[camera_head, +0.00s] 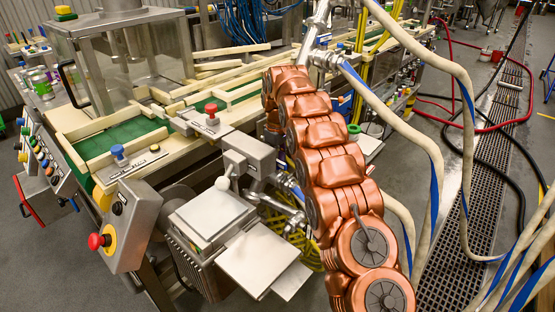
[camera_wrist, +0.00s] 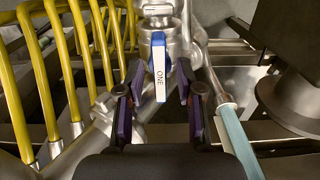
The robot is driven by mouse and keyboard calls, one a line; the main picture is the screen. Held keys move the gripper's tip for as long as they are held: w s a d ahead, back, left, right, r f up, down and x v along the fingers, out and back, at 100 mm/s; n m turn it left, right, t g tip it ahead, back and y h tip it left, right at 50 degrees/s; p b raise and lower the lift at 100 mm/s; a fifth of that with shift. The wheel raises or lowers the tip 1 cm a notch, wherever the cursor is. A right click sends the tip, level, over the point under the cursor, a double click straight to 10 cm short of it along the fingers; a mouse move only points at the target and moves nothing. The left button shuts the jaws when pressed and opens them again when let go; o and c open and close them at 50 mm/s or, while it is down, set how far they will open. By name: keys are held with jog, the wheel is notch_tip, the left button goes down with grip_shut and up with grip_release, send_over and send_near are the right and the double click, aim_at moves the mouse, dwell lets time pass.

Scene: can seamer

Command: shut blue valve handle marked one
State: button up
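The blue valve handle (camera_wrist: 158,70) has a white label reading "ONE" and shows in the middle of the wrist view. It points down the picture toward me from a metal valve body (camera_wrist: 158,22). My gripper (camera_wrist: 161,82) is open, with one dark purple-padded finger on each side of the handle. Gaps show between the handle and both fingers, so I see no grip on it. In the head view my copper arm reaches away from me, and I cannot make out the gripper or this handle there.
Yellow hoses (camera_wrist: 48,85) stand close on the left in the wrist view. A metal pipe with a pale blue section (camera_wrist: 238,140) runs at right, beside a dark cylinder (camera_wrist: 292,100). In the head view, a machine with a red button (camera_head: 97,241) stands left; hoses hang right.

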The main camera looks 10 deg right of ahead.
grip_shut()
jog(key=shift+m, duration=0.3)
jog(key=m, duration=0.4)
jog(key=shift+m+b, duration=0.3)
jog(key=shift+m, duration=1.7)
jog(key=shift+o, duration=0.5)
grip_release()
